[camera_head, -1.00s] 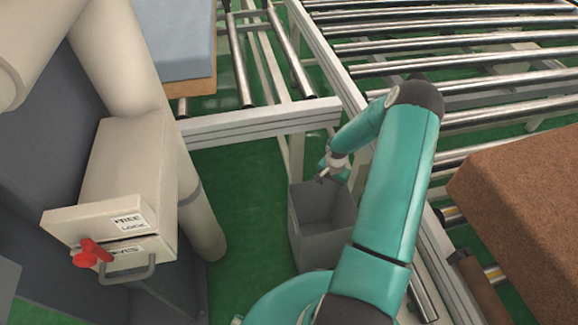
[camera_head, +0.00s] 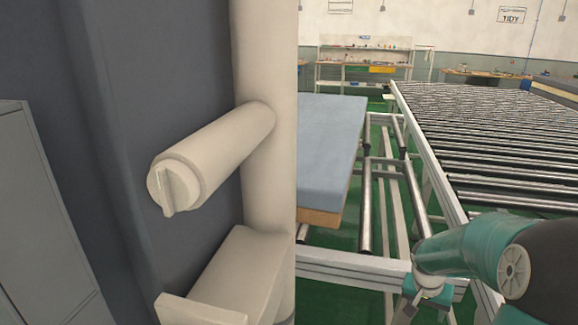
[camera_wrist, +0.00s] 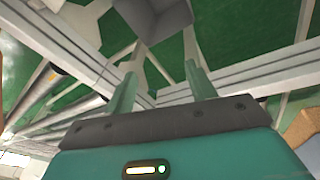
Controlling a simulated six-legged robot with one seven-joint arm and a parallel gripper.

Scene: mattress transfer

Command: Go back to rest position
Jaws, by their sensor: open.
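My gripper (camera_wrist: 161,70) is open in the wrist view, with its two green fingers apart and nothing between them. The grey bin (camera_wrist: 155,14) shows at the top of the wrist view, beyond the fingertips. In the head view my teal arm is folded at the lower right, beside the roller frame. The fingers are not clear there.
A blue mattress (camera_head: 335,150) lies on the rollers left of my arm. A long roller conveyor (camera_head: 500,135) stretches away behind my arm. A grey-blue wall with a beige knob cylinder (camera_head: 215,160) and a beige box (camera_head: 245,270) stands at the left.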

